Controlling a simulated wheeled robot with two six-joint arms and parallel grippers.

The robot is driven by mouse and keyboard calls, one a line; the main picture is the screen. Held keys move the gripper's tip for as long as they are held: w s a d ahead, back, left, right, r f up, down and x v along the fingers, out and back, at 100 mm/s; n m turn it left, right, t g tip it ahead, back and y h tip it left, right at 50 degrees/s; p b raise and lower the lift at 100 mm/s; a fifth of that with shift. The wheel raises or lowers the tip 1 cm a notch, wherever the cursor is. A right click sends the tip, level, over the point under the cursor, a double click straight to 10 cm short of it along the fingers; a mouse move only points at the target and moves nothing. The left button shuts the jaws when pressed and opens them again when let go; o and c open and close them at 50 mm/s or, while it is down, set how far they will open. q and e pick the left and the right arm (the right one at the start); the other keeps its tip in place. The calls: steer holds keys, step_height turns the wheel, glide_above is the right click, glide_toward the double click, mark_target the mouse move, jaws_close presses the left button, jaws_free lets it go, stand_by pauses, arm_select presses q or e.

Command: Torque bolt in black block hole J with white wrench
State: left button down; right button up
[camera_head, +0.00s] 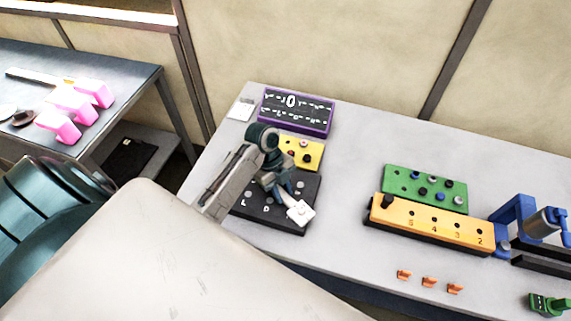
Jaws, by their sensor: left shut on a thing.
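The black block (252,211) with lettered holes lies on the grey table, partly covered by my left arm. My left gripper (284,190) is over the block, pointing down. It is shut on the white wrench (301,212), whose pale square end shows at the block's front right corner. I cannot tell whether the wrench touches the block or a bolt. The letters L and D show on the block. Hole J and any bolt in it cannot be made out, as the gripper and wrench cover part of the block. My right gripper is not in view.
A yellow block (313,154) and a purple-framed panel (297,112) stand behind the black block. To the right are a green block (426,186), a long orange block (455,229) and a blue fixture (512,217). Small orange pieces (429,282) lie in front. The table's middle is clear.

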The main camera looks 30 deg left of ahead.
mark_target(274, 207)
arm_select(q)
steer(key=shift+s+a+m, duration=0.2)
steer(key=shift+s+m, duration=0.4)
steer(key=shift+s+a+m+g+y, duration=0.2)
steer(key=shift+s+a+m+g, duration=0.1)
steer(key=shift+s+m, duration=0.3)
steer(key=shift+s+a+m+g+y, duration=0.2)
steer(key=shift+s+a+m+g, duration=0.1)
steer(key=shift+s+m, duration=0.25)
steer(key=shift+w, duration=0.1)
steer(key=shift+w+d+n+t+h, duration=0.25)
steer(key=shift+w+d+n, duration=0.15)
steer(key=shift+w+n, duration=0.35)
steer(key=shift+w+d+n+t+h, duration=0.15)
steer(key=shift+w+d+n+t, duration=0.15)
steer(key=shift+w+n, duration=0.4)
steer(key=shift+s, duration=0.15)
